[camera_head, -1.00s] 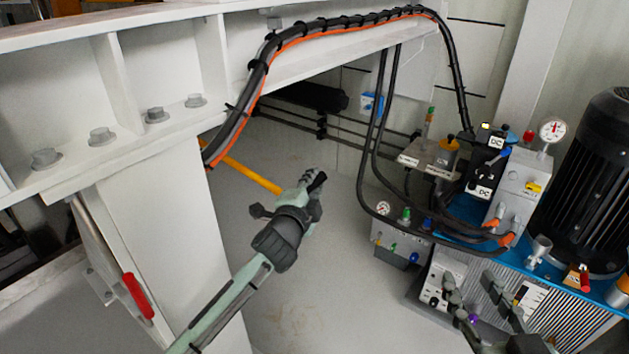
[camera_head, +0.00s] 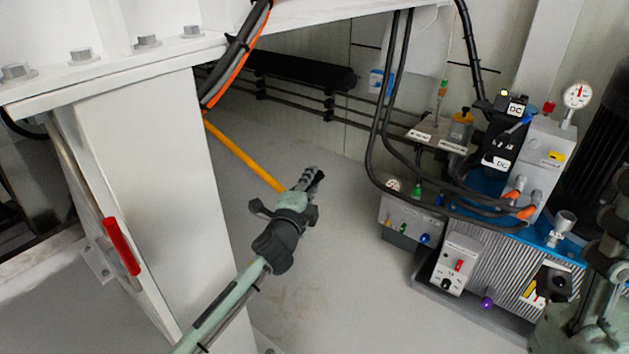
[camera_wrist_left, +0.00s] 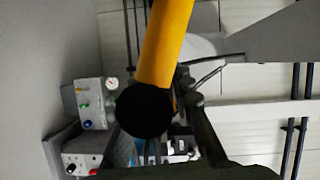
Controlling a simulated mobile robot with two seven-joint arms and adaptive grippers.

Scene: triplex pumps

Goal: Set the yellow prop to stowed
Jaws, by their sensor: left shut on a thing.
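The yellow prop (camera_head: 243,156) is a slim bar. It slants down to the right from beneath the white frame, and its upper end is hidden behind the frame's leg. My left gripper (camera_head: 309,183) is at its lower end and is shut on it. In the left wrist view the prop (camera_wrist_left: 165,42) runs down from the top edge to a round black end, close in front of the dark gripper parts. Part of my right gripper (camera_head: 612,235) shows at the right edge; its fingers are not clear enough to judge.
The white frame's leg (camera_head: 150,190), with a red handle (camera_head: 122,246), stands left of my left arm. A hydraulic unit (camera_head: 500,265) with hoses, valves and a gauge stands at the right. Black hoses (camera_head: 376,120) hang behind the gripper. The grey floor between is clear.

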